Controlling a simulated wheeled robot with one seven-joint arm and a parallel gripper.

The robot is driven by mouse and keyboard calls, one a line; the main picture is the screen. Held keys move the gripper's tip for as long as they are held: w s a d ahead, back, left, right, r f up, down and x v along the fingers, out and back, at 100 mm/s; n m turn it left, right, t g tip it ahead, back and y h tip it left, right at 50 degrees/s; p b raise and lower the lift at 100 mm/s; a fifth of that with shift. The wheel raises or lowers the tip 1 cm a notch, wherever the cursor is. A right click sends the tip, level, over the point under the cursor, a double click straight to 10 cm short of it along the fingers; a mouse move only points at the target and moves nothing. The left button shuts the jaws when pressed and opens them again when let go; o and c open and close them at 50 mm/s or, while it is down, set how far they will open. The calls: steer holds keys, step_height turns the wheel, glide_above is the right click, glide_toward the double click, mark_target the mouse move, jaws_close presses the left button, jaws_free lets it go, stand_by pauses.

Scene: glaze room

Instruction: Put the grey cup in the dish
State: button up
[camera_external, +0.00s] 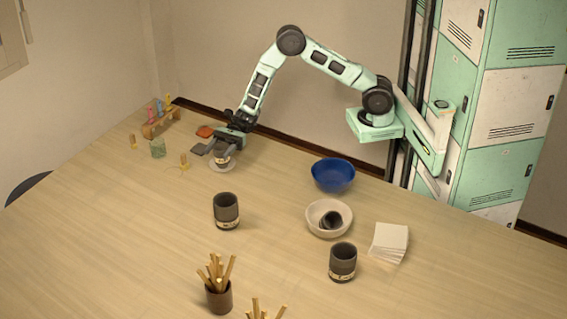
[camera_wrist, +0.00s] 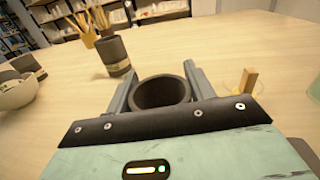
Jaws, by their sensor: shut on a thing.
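My gripper (camera_external: 222,152) is shut on a dark grey cup (camera_external: 223,160) at the far left of the table. In the wrist view the same cup (camera_wrist: 162,93) stands between the two fingers, its open mouth facing up. A small pale saucer (camera_external: 222,168) shows under the cup; whether they touch is unclear.
A blue bowl (camera_external: 333,175) stands behind the cream dish. White tiles or papers (camera_external: 389,241) lie stacked to its right. Brush pots (camera_external: 218,297) stand at the front. Small coloured items on a wooden rack (camera_external: 160,122) stand at the far left.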

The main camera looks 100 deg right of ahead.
steer(key=shift+f, duration=0.1)
steer(key=o, duration=1)
steer(key=shift+o, duration=0.2)
steer(key=shift+d+r, duration=0.1)
steer(key=shift+r, duration=0.1)
steer(key=b+v, duration=0.2)
steer(key=v, duration=0.9)
steer(key=shift+s+d, duration=0.25)
steer(key=shift+d, duration=0.05)
